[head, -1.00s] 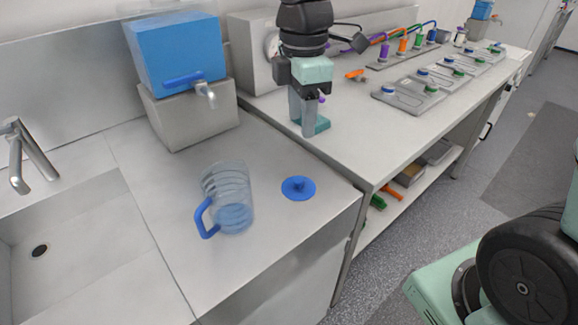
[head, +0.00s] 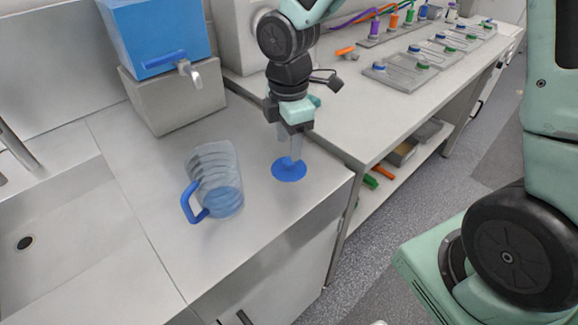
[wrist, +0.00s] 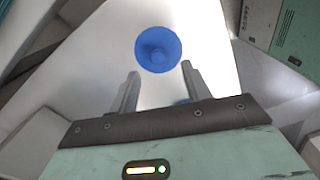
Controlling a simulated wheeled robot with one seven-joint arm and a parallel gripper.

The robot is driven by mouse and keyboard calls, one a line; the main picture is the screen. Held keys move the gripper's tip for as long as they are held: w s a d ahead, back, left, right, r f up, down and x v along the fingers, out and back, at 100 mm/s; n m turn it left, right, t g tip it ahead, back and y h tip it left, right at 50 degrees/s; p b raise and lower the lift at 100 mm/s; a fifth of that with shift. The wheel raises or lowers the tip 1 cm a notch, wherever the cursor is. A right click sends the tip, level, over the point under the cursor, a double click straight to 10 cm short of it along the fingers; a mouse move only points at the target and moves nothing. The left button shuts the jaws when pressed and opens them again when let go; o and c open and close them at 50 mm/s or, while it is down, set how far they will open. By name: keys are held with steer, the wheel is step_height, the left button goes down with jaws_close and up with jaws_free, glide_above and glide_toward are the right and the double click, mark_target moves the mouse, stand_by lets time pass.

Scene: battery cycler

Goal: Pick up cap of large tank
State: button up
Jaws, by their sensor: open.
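The blue round cap (head: 289,170) with a raised central knob lies on the steel counter to the right of the pitcher. It also shows in the wrist view (wrist: 158,50), just beyond the fingertips. My gripper (head: 290,157) points down over the cap, its fingers near the knob in the head view. In the wrist view my gripper (wrist: 160,68) is open and empty, with the cap's knob roughly in line with the gap between the fingers. The large tank (head: 155,35) is a blue box with a tap, standing on a grey block at the back.
A clear pitcher (head: 215,180) with a blue handle stands left of the cap. A sink (head: 60,230) is at the left. A workbench (head: 350,120) with trays and coloured bottles adjoins at the right. The counter in front of the cap is clear.

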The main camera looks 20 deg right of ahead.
mark_target(288, 160)
step_height(288, 160, down, 5)
steer(key=shift+w+r, duration=0.1)
jaws_close()
stand_by(0.3)
